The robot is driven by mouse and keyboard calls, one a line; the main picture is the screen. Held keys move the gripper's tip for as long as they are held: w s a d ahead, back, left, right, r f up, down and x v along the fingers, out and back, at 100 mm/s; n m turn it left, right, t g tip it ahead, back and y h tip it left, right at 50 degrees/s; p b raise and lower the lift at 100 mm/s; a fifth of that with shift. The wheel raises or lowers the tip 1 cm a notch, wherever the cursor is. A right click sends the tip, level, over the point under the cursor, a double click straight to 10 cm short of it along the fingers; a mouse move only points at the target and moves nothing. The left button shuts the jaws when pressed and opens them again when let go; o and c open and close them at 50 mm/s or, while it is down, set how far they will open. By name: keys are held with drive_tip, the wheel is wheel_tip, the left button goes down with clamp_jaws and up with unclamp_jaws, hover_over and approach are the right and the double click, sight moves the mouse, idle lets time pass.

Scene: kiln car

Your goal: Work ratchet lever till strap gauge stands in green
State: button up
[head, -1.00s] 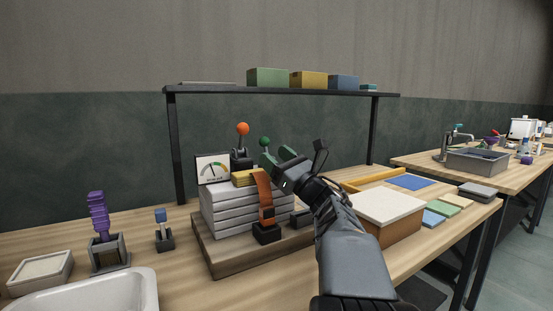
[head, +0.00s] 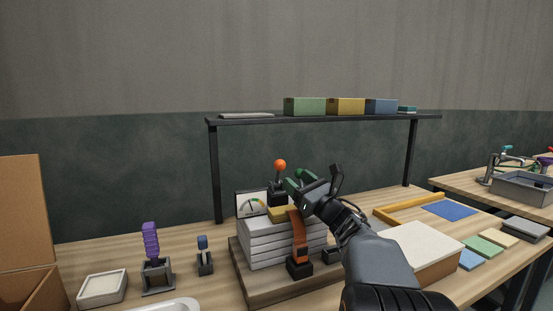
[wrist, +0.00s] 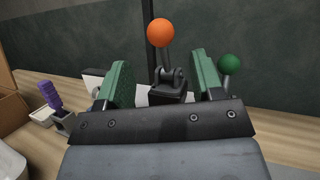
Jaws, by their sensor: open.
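The orange-knobbed lever (head: 280,165) stands upright behind the slab stack. In the wrist view its orange knob (wrist: 161,32) shows ahead, framed between my green finger pads. My gripper (head: 300,184) is open and empty, just right of and slightly below that knob in the head view. A green-knobbed lever (wrist: 230,63) stands right of my right finger; my gripper hides it in the head view. The strap gauge (head: 251,203) has a coloured arc; its needle is too small to read. A brown strap (head: 299,235) runs down over the white slabs (head: 268,244) to a black block.
A purple-handled tool (head: 151,240) and a small blue-topped switch (head: 203,243) stand left of the stack. A shelf (head: 330,119) with boxes spans behind. A white-topped box (head: 425,245) sits to the right, near flat coloured tiles. A cardboard box (head: 22,215) is far left.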

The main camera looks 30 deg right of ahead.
sight(276, 162)
drive_tip(key=p+x, duration=0.1)
drive_tip(key=x, duration=0.9)
drive_tip(key=shift+p, duration=0.35)
drive_tip(key=shift+c, duration=0.3)
clamp_jaws()
